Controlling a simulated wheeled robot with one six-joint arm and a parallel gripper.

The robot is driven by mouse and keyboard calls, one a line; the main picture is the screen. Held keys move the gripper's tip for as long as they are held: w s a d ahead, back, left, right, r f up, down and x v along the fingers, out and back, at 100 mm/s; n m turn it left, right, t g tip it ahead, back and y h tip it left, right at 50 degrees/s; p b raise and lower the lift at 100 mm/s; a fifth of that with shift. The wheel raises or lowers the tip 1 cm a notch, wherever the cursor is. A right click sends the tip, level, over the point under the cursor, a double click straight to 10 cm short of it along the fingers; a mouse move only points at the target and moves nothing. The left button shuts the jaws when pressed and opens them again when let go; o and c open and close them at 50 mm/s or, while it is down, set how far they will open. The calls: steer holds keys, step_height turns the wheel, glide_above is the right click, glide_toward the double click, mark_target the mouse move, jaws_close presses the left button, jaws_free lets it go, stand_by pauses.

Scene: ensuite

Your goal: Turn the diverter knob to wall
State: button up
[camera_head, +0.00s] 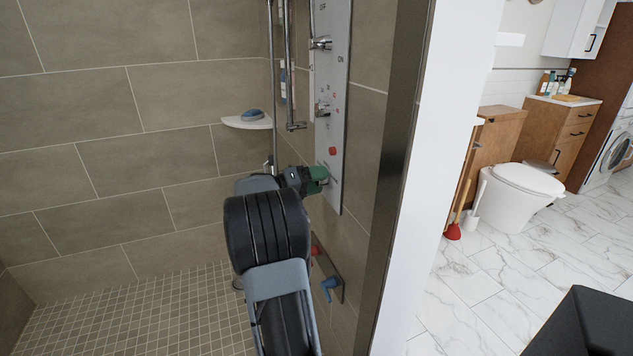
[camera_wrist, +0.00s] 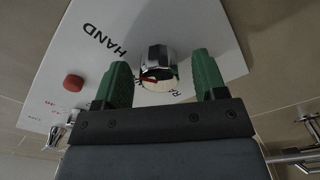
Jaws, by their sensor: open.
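The chrome diverter knob (camera_wrist: 158,60) shows in the wrist view on the light shower panel (camera_wrist: 215,35). A red pointer mark is on its near side. The word HAND stands to its upper left, and a second label starting with RA is partly hidden below it; I cannot see a wall label. My gripper (camera_wrist: 162,72) is open, with one green finger on each side of the knob; I cannot tell whether they touch it. In the head view my gripper (camera_head: 316,180) is at the lower part of the panel (camera_head: 333,75) and hides the knob.
A red button (camera_head: 332,151) and chrome controls (camera_head: 320,43) are higher on the panel. A shower rail (camera_head: 289,60) and corner shelf (camera_head: 247,123) are behind. A blue handle (camera_head: 330,288) sits low on the wall. The glass-side frame (camera_head: 405,150) stands right of the panel.

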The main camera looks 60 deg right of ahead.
steer(key=shift+c, duration=0.4)
steer(key=c, duration=0.8)
steer(key=shift+c, duration=0.2)
steer(key=n+p, duration=0.3)
steer(key=n, duration=0.3)
steer(key=shift+r+p, duration=0.15)
steer(key=shift+p, duration=0.25)
steer(key=n+p, duration=0.2)
steer(key=n, duration=0.1)
steer(key=shift+n+p, duration=1.15)
steer(key=shift+n, duration=0.35)
